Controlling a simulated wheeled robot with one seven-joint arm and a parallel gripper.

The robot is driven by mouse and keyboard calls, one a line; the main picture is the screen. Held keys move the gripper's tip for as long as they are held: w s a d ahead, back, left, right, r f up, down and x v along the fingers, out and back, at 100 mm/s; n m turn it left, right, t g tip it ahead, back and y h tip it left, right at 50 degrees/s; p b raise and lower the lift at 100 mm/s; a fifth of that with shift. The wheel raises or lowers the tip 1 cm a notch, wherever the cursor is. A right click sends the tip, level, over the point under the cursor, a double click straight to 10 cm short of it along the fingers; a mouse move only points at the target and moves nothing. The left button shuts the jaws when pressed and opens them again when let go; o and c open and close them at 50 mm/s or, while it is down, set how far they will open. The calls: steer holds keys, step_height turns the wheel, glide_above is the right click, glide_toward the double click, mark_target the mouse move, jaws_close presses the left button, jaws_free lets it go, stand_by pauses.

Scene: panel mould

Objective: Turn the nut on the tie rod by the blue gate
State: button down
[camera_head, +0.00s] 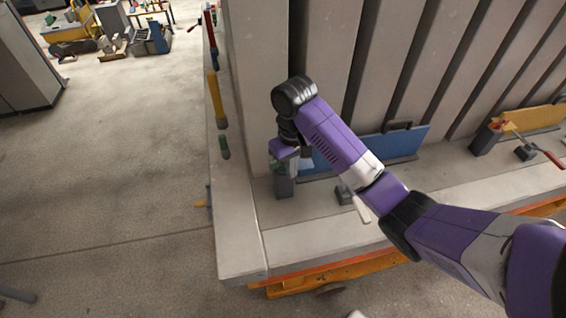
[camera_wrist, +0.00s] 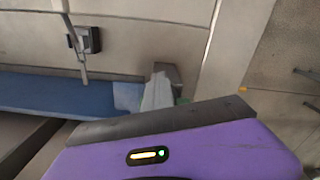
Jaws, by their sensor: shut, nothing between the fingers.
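The blue gate (camera_head: 400,143) is a flat panel standing against the ribbed wall in the head view. It fills a strip at the left in the wrist view (camera_wrist: 55,95). A grey block (camera_head: 284,188) stands on the ledge at the gate's left end and shows behind my gripper in the wrist view (camera_wrist: 168,72). My gripper (camera_head: 286,160) is shut and empty, close above this block. I cannot tell whether it touches. A small green part (camera_head: 274,165) shows beside the gripper. I cannot make out the tie rod or its nut; my gripper and wrist cover that spot.
A dark block with a pale lever (camera_head: 345,195) sits on the ledge right of my gripper. A yellow gate (camera_head: 530,118) with another dark block (camera_head: 485,138) stands farther right. Ribs rise closely behind my arm. The floor (camera_head: 130,170) at the left is largely clear.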

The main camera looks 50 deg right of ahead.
steer(key=m, duration=0.3)
steer(key=shift+w+a, duration=0.25)
steer(key=shift+a, duration=0.15)
steer(key=m, duration=0.3)
steer(key=shift+w+a, duration=0.35)
steer(key=shift+a, duration=0.05)
steer(key=c, duration=2.2)
jaws_free()
steer(key=c, duration=1.7)
jaws_free()
